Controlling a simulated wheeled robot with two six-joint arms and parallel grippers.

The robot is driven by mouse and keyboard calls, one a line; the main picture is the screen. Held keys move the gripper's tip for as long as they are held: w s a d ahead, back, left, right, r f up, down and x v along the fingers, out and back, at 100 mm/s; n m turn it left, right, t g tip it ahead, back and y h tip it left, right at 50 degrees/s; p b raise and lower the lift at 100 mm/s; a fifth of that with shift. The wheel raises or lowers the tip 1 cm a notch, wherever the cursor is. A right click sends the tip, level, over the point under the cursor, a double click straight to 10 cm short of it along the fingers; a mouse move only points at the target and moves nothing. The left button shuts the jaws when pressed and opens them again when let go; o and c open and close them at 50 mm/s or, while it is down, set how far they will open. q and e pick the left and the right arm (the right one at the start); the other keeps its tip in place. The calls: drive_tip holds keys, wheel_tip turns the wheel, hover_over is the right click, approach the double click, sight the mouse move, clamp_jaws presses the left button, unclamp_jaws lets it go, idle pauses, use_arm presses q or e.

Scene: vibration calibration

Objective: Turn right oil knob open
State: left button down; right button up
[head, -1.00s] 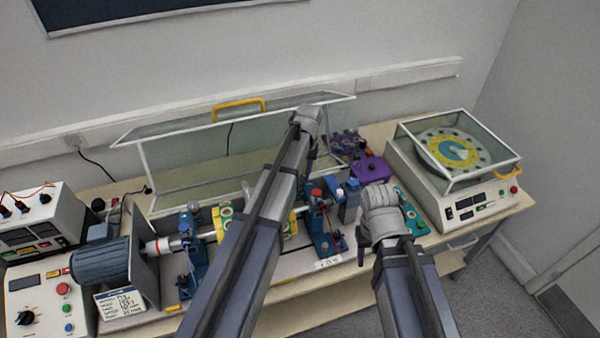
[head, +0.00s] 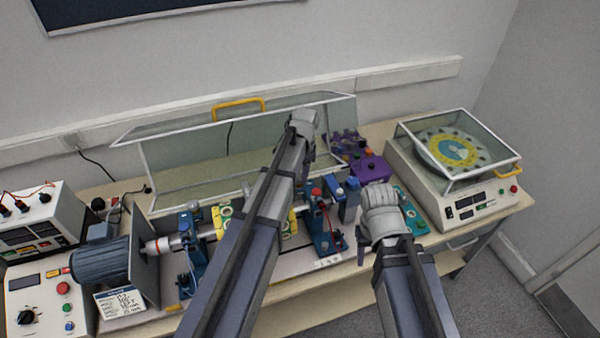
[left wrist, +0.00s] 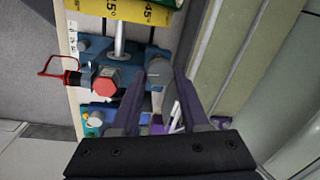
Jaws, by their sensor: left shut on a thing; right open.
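The right bearing block (head: 325,238) is blue, with a red cap on top, and stands at the right end of the shaft. In the left wrist view the blue block (left wrist: 128,52) carries a red hexagonal cap (left wrist: 105,81) and a round grey knob (left wrist: 159,68). My left gripper (left wrist: 164,76) is shut on the grey knob, with one dark finger on each side. In the head view my left wrist (head: 302,128) hides its own fingers and part of the block. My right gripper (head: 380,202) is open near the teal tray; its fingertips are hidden.
A clear cover with a yellow handle (head: 238,104) stands behind the shaft. The motor (head: 103,262) is left. A purple box (head: 371,170) and teal tray (head: 412,212) lie right of the block. A balance with a glass lid (head: 440,185) stands at far right.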

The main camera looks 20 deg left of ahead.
use_arm(q)
drive_tip(key=shift+m, duration=0.7)
drive_tip(key=shift+c, duration=2.1)
unclamp_jaws()
drive_tip(key=r+p, duration=0.7)
drive_tip(key=shift+s+d+r+p, duration=0.3)
drive_tip(key=shift+s+r+p, duration=0.05)
